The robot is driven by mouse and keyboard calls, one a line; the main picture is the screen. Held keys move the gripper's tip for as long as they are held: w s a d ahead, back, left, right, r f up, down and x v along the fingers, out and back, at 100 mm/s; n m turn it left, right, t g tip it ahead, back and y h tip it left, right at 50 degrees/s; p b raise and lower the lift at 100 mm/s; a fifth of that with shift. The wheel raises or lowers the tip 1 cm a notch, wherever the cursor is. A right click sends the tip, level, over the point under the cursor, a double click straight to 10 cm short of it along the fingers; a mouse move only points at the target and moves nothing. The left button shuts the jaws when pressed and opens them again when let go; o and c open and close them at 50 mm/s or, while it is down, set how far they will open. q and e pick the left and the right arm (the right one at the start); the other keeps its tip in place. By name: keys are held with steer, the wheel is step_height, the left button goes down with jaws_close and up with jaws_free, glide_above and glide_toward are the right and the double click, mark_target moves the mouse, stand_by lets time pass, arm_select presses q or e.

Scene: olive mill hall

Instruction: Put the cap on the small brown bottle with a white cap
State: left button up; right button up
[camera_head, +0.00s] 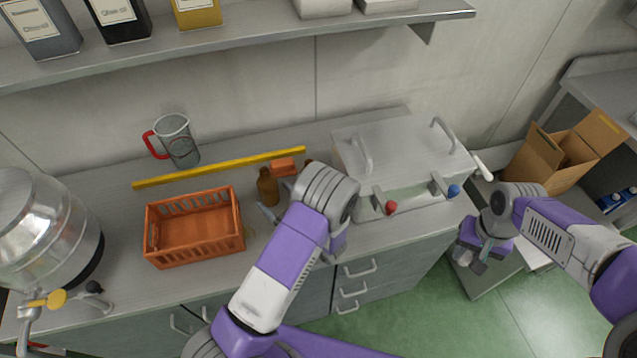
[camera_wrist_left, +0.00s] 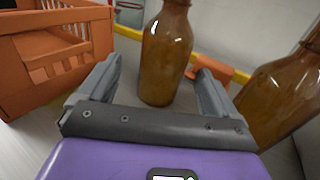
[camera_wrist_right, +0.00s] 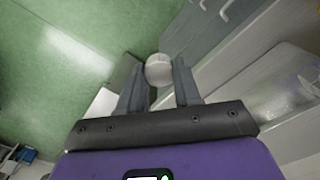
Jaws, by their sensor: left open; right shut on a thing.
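A brown bottle (camera_head: 267,187) stands upright on the counter, right of the orange crate. In the left wrist view this bottle (camera_wrist_left: 166,62) shows between and beyond the fingers of my left gripper (camera_wrist_left: 158,68), which is open. I cannot tell if the fingers touch it. A second brown bottle (camera_wrist_left: 282,92) is nearer at the right of that view; in the head view my left arm mostly hides it. My right gripper (camera_wrist_right: 159,80) is shut on a round white cap (camera_wrist_right: 158,69). The cap (camera_head: 464,257) is held in the air, right of the counter.
An orange crate (camera_head: 152,233) stands left of the bottle. Behind are an orange block (camera_head: 284,166), a yellow strip (camera_head: 220,168) and a jug with a red handle (camera_head: 178,140). A metal box with handles (camera_head: 400,145) is at right, a steel vessel (camera_head: 42,230) at left.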

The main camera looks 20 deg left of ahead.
mark_target(267, 188)
arm_select(q)
steer(key=x, duration=0.5)
steer(key=shift+w, duration=0.25)
steer(key=c, duration=1.3)
